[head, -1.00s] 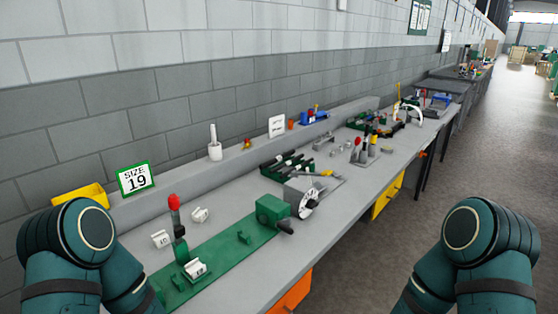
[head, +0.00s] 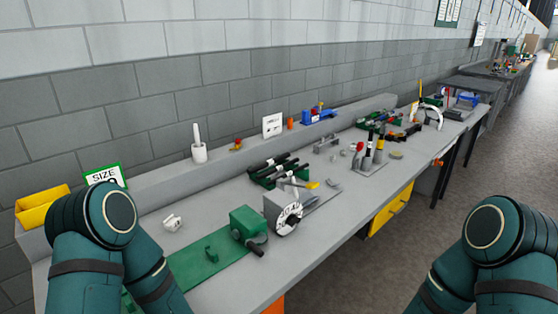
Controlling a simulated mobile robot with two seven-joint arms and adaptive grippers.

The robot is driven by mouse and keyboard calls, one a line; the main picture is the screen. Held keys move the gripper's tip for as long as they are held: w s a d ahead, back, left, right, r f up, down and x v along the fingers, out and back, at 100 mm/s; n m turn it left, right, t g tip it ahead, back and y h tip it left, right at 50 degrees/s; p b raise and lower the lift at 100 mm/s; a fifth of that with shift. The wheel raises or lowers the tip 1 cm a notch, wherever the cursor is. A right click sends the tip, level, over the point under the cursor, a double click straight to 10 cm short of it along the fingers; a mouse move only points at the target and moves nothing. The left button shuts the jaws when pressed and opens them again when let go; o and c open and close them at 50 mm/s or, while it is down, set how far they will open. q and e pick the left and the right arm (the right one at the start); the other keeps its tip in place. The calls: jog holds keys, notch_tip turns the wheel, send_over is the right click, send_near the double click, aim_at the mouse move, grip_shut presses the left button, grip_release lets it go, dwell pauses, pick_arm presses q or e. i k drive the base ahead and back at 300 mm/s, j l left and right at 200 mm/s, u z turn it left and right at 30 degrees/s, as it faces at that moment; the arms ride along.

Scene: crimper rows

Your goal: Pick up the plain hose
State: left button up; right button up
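Several black hoses lie side by side in a green tray (head: 257,178) in the middle of the bench, in the head view. Some carry pale bands or ends; at this size I cannot tell which one is plain. Both of my arms show at the lower left and lower right, but neither gripper is in view. No gripper is seen at the tray. A green sign (head: 104,174) reading "SIZE" is partly hidden behind my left arm, its number mostly covered.
The grey bench runs along a block wall. In front of the tray are a green machine (head: 247,226) and a white dial wheel (head: 287,219). A white holder (head: 199,153) stands on the back ledge. A yellow bin (head: 40,208) is far left.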

aim_at(266, 164)
jog(key=i+l, duration=0.2)
jog(key=l, duration=0.15)
jog(key=i+l, duration=0.2)
jog(key=l, duration=0.15)
jog(key=i+l, duration=0.2)
jog(key=l, duration=0.15)
jog(key=i+l+u, duration=0.1)
jog(key=l, duration=0.25)
jog(key=i+l, duration=0.45)
jog(key=l, duration=0.25)
jog(key=i+l, duration=0.2)
jog(key=l, duration=0.15)
jog(key=i+l+u, duration=0.1)
jog(key=l, duration=0.3)
jog(key=i, duration=0.05)
